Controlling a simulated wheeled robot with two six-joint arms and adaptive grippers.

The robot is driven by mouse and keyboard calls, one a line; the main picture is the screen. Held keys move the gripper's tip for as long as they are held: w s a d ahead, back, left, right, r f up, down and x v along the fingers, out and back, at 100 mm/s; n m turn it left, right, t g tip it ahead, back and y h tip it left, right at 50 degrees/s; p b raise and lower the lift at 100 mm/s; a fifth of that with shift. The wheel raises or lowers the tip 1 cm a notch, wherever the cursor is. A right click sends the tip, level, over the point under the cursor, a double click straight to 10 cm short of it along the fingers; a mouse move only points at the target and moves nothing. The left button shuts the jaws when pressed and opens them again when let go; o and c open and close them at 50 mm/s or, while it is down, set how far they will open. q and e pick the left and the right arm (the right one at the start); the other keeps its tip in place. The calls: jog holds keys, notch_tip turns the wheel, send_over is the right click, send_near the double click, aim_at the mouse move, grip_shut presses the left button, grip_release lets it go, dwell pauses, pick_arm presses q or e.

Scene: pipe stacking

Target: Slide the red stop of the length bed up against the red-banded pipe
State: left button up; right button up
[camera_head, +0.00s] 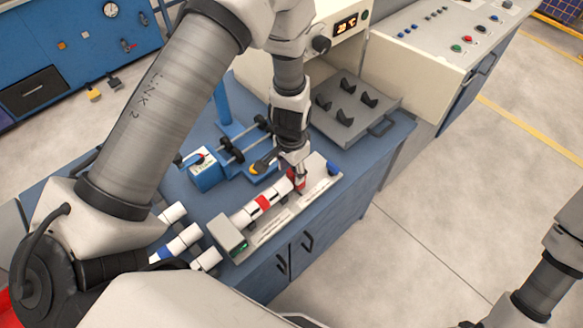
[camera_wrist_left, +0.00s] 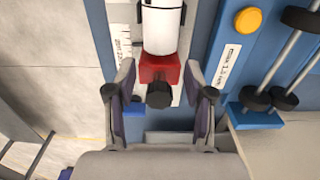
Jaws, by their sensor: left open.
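The length bed (camera_head: 269,238) lies along the front of the blue bench, with the red-banded pipe (camera_head: 263,202) lying in it. The pipe's white end (camera_wrist_left: 163,30) shows at the top of the left wrist view. The red stop (camera_head: 299,183) is at the pipe's right end in the head view; in the wrist view the stop (camera_wrist_left: 158,67) appears right at the pipe end, but I cannot tell if they touch. My left gripper (camera_head: 296,164) is over the stop. Its open fingers (camera_wrist_left: 160,97) stand either side of the stop's black knob (camera_wrist_left: 159,95).
White pipes, one blue-banded (camera_head: 166,251), lie left of the bed. A blue fixture with rods and a yellow button (camera_wrist_left: 248,20) stands close behind the bed. A grey tray with black cradles (camera_head: 347,112) is at the back right.

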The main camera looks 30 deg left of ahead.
pick_arm(q)
notch_tip(320, 180, up, 12)
dwell(0.5)
